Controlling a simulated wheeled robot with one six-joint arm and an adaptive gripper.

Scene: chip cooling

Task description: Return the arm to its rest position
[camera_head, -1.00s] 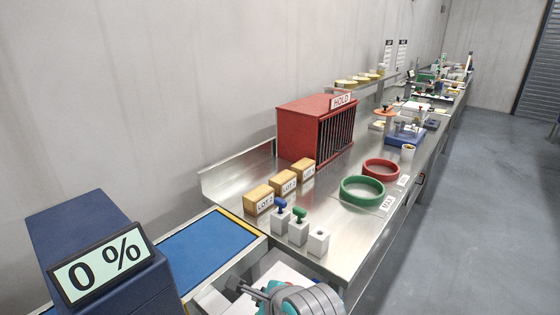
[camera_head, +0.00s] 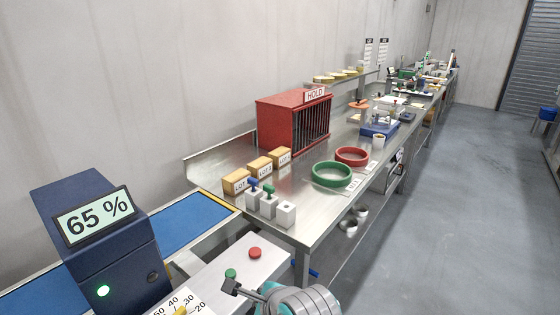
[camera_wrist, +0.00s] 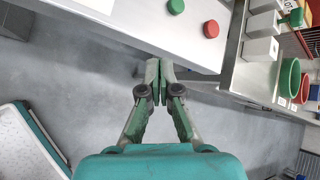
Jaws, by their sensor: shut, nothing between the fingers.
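My gripper (camera_wrist: 159,72) is shut and empty in the wrist view, its two green fingers together over grey floor beside the edge of a light panel. In the head view my gripper (camera_head: 233,288) shows at the bottom, in front of the same panel (camera_head: 215,270). The panel carries a red button (camera_wrist: 211,29) and a green button (camera_wrist: 176,6). My gripper is apart from both buttons in the wrist view. The arm behind the gripper is partly cut off by the head view's lower edge.
A blue machine (camera_head: 95,235) with a 65 % display and lit green lamp stands left, over a blue conveyor (camera_head: 188,222).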

